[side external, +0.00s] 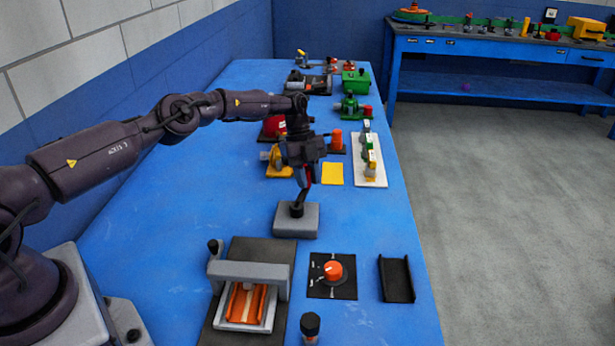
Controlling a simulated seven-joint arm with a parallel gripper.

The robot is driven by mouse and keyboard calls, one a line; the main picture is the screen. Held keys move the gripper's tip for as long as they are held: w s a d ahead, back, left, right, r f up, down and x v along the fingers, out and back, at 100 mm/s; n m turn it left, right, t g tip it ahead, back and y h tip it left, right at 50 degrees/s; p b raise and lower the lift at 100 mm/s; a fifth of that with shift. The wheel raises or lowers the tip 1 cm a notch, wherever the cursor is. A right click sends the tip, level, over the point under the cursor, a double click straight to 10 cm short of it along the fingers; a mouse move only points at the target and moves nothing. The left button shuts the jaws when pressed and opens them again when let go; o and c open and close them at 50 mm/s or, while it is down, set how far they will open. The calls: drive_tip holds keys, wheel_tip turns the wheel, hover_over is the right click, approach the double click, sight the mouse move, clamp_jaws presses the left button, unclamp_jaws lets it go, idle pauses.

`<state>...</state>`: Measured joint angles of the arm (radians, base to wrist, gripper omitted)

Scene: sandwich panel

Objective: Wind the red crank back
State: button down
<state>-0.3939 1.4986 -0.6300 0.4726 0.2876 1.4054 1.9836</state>
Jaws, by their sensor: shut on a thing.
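My gripper (303,187) points down over a grey block (297,222) on the blue table. A black post (297,209) stands on top of the block. A small red piece (308,174), which looks like part of the red crank, shows between the dark fingers. My gripper is shut on the crank just above the block. The fingers hide most of the crank, so its angle and the exact grip point cannot be told.
In front stand a grey frame with an orange insert (245,305), a panel with an orange knob (333,271) and a black channel (396,279). Behind are a yellow square (332,174), a white strip (372,172) and several devices. Bare table (225,195) lies left of the block.

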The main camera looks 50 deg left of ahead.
drive_tip(key=c, duration=0.9)
unclamp_jaws()
drive_tip(key=shift+c, duration=0.2)
drive_tip(key=shift+s+d+r+v, duration=0.15)
drive_tip(key=shift+d+v, duration=0.25)
drive_tip(key=shift+v, duration=1.5)
drive_tip(key=shift+s+d+r+v, duration=0.15)
drive_tip(key=shift+d+v, duration=0.3)
drive_tip(key=shift+v, duration=1.5)
drive_tip(key=shift+d+r+v, duration=0.25)
drive_tip(key=shift+d+v, duration=0.15)
drive_tip(key=shift+v, duration=1.5)
